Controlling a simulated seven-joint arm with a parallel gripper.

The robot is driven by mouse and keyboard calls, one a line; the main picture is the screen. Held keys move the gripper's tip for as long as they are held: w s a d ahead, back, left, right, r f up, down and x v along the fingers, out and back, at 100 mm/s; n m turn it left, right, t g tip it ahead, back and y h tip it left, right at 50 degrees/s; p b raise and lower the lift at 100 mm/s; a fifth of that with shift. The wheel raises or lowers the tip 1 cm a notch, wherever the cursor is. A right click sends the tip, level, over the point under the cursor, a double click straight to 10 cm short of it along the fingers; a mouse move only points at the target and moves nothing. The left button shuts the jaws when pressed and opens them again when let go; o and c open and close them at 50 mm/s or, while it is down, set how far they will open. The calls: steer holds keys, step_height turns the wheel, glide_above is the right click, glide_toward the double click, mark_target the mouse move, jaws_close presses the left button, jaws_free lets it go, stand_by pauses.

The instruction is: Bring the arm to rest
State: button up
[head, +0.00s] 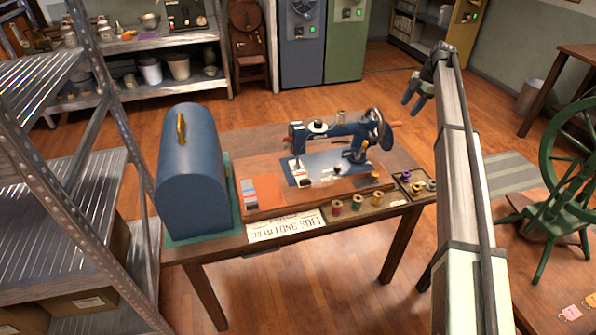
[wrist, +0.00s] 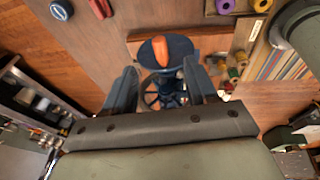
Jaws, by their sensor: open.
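My gripper (head: 413,98) is at the end of my raised arm in the head view, above and to the right of the sewing machine (head: 335,150). In the wrist view my gripper (wrist: 163,84) shows its two blue fingers spread apart, with nothing held between them. The sewing machine's hand wheel (head: 376,124), with its orange handle, stands below and apart from the fingers. The wheel's orange handle (wrist: 162,50) appears between the fingers in the wrist view. The dark blue machine stands upright on its wooden base.
A wooden table (head: 240,145) carries the machine, a blue domed case (head: 193,170), thread spools (head: 357,202) and a paper sign (head: 285,228). A metal shelf (head: 60,190) stands at left. A green spinning wheel (head: 570,165) stands at right. Floor beyond the table looks clear.

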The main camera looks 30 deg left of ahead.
steer(key=shift+d+r, duration=0.15)
steer(key=shift+r, duration=0.3)
steer(key=s+d+f+m+g+h, duration=0.1)
steer(key=s+d+f+m, duration=0.6)
steer(key=s+f, duration=0.7)
steer(key=s+d+f+m+h, duration=0.1)
steer(key=s+d+f+m, duration=0.55)
steer(key=s+f, duration=0.85)
steer(key=s+d+f+m+g+h, duration=0.1)
steer(key=s+d+f+m, duration=0.4)
steer(key=s+d+f, duration=0.7)
steer(key=s+d+f+m+g, duration=0.1)
steer(key=s+f+m, duration=0.2)
steer(key=s, duration=0.9)
steer(key=s+d+f+m+g, duration=0.1)
steer(key=s+d+f+m, duration=0.1)
steer(key=s+f, duration=0.5)
steer(key=s+d+f+m+g, duration=0.1)
steer(key=s+f, duration=0.4)
steer(key=s, duration=1.3)
steer(key=m+g, duration=0.1)
steer(key=m, duration=0.1)
steer(key=shift+s+d+m, duration=0.15)
steer(key=shift+d+m, duration=0.05)
steer(key=shift+m, duration=0.15)
